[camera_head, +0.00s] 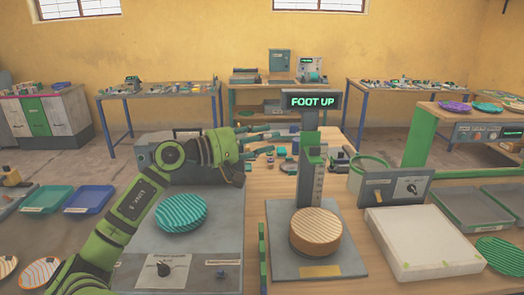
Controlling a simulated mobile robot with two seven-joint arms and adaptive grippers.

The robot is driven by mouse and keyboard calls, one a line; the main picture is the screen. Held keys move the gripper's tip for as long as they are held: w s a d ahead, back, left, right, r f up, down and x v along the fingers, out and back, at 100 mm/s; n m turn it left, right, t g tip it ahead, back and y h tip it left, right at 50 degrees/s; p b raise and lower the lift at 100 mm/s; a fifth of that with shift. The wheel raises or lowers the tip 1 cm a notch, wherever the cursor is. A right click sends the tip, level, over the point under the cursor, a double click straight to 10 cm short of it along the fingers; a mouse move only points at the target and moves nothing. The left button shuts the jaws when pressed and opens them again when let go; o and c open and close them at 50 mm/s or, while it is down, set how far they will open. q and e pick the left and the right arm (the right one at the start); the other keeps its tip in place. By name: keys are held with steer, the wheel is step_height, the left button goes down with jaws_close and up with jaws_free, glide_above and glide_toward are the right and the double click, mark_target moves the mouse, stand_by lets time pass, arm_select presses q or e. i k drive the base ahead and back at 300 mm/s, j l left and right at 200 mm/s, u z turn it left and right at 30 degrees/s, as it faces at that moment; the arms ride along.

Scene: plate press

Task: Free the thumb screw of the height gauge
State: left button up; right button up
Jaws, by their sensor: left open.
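The height gauge stands at the centre, with a grey base (345,261), an upright scaled column (319,188) and a green carriage (311,147) high on it. Its display (311,101) reads "FOOT UP". An orange-brown striped round plate or stack (316,232) sits on the base below the carriage. I cannot clearly make out the thumb screw among the small dark parts around the column. My left gripper (274,141) reaches in from the left, fingers pointing right and spread open, empty, left of the carriage and seemingly apart from it. My right gripper is not in view.
Left of the gauge is a grey bench unit (195,245) with a teal striped plate (181,213) under my arm. Small parts lie on the table behind the gauge.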

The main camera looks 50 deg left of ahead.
mark_target(294, 129)
steer(key=j+z, duration=0.35)
steer(key=j, duration=0.9)
